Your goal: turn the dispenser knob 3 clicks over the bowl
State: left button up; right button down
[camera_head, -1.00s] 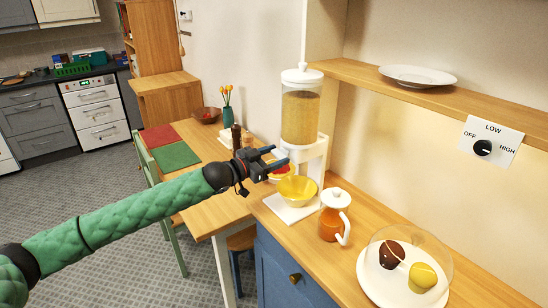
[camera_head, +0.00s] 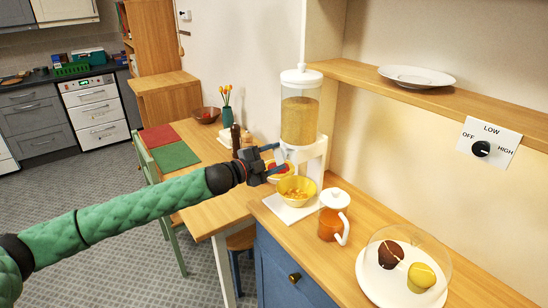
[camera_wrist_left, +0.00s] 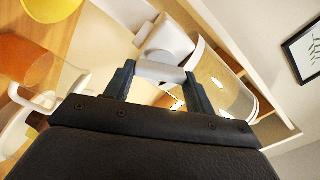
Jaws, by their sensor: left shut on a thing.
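The dispenser (camera_head: 299,120) is a clear cylinder of tan cereal with a white lid, on a white stand at the counter's back edge. The yellow bowl (camera_head: 297,194) stands under it on the stand's white base, with some cereal pieces inside. It also shows in the wrist view (camera_wrist_left: 45,8). My left gripper (camera_head: 281,160) is at the front of the dispenser, above and left of the bowl. In the wrist view its fingers (camera_wrist_left: 160,78) are shut on the pale knob (camera_wrist_left: 160,71). My right gripper is not in view.
An orange jug (camera_head: 331,218) with a white lid stands close right of the bowl. A glass dome covers two cakes on a plate (camera_head: 372,278) nearer me. A shelf (camera_head: 365,75) with a white plate (camera_head: 417,75) runs above. A wooden table (camera_head: 213,205) adjoins the counter at left.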

pick_arm(q)
jog(key=m, duration=0.3)
jog(key=shift+f, duration=0.1)
jog(key=shift+m, duration=1)
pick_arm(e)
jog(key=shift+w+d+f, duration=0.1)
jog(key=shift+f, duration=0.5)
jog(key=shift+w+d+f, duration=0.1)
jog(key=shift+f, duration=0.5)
pick_arm(q)
jog(key=shift+f+p, duration=0.1)
jog(key=shift+p, duration=0.2)
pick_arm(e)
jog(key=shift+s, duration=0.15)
